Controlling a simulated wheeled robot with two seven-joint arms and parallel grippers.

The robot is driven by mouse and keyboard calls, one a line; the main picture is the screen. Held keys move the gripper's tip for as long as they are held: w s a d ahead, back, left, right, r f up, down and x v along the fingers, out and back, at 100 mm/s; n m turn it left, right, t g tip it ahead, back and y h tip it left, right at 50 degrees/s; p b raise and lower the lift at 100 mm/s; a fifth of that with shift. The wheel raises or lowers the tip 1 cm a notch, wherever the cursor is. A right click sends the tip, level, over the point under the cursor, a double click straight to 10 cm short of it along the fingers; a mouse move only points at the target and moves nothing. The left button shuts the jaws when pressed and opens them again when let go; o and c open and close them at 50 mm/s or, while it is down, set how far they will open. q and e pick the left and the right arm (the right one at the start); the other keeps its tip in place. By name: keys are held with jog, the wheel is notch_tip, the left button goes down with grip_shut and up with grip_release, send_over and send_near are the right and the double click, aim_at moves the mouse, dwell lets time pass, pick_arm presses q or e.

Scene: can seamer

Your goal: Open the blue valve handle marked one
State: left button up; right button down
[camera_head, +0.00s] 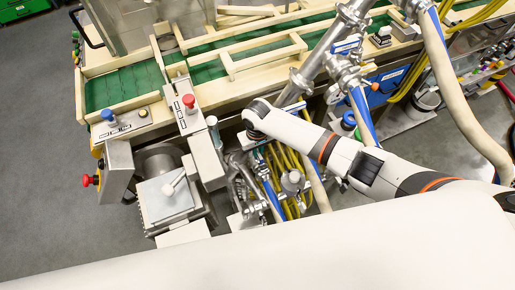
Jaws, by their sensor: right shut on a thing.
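My right arm comes in from the right, and its wrist bends down at the machine's front edge. My right gripper (256,135) points down there, small and partly hidden by the wrist, and is shut on a blue valve handle. That handle is mostly covered by my arm, and a blue piece with a pale label (293,108) shows just right of the wrist. Another blue handle-like piece (345,46) with a label sits farther up by the steel pipes. The markings are too small to read. My left gripper is not in view.
Steel pipes (320,62) rise close beside my forearm. Yellow and blue hoses (285,165) hang below it. A control box with a red button (189,100) stands to the left, near a green conveyor (128,85) with pale rails. Grey floor (40,170) is free at far left.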

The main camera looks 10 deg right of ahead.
jog(key=c, duration=1.5)
grip_release()
notch_tip(320, 180, up, 12)
jog(key=shift+r+b, duration=0.1)
jog(key=shift+b, duration=0.5)
